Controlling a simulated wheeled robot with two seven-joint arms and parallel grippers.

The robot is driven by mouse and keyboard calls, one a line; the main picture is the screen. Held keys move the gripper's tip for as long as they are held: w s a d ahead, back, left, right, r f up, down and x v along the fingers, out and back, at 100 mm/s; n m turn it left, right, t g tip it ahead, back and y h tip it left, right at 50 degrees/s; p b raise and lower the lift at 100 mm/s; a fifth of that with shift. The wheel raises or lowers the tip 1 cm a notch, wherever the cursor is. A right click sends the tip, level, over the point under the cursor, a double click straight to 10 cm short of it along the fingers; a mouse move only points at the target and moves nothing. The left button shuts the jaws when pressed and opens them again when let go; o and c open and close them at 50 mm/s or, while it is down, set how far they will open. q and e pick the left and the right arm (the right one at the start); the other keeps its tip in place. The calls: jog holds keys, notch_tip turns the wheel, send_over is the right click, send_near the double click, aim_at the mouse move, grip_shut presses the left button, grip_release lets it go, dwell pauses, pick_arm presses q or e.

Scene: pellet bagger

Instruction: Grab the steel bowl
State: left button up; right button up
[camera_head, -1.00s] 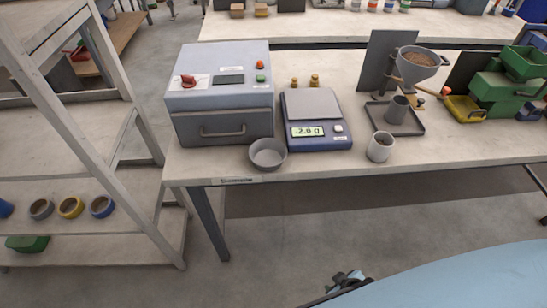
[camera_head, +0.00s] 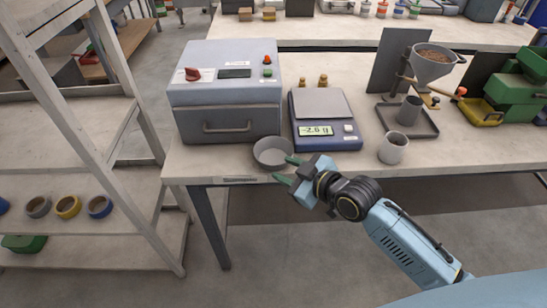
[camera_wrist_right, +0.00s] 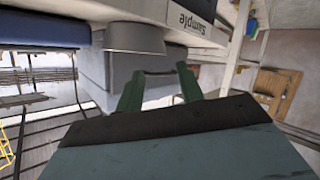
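The steel bowl (camera_head: 268,151) is a small grey round bowl, upright and empty on the bench's front edge, between the grey box machine and the blue scale. In the upside-down right wrist view the bowl (camera_wrist_right: 135,38) shows ahead of the fingertips. My right gripper (camera_head: 284,168) has two green fingers, spread apart with nothing between them. Its fingertips are close to the bowl's right front side in the head view; I cannot tell whether they touch. The fingers (camera_wrist_right: 160,88) also show open in the right wrist view. My left gripper is not in view.
The scale (camera_head: 323,120) stands right behind the bowl, and the box machine (camera_head: 225,95) stands to its left. A grey cup with dark contents (camera_head: 393,148) stands to the right. A shelf rack (camera_head: 80,165) stands at the left. The bench's front edge (camera_head: 235,180) is close below the bowl.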

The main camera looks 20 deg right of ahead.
aim_at(264, 165)
jog(key=b+x, duration=0.1)
jog(key=x, duration=0.8)
jog(key=shift+a+f, duration=0.15)
jog(key=shift+f, duration=0.05)
grip_shut()
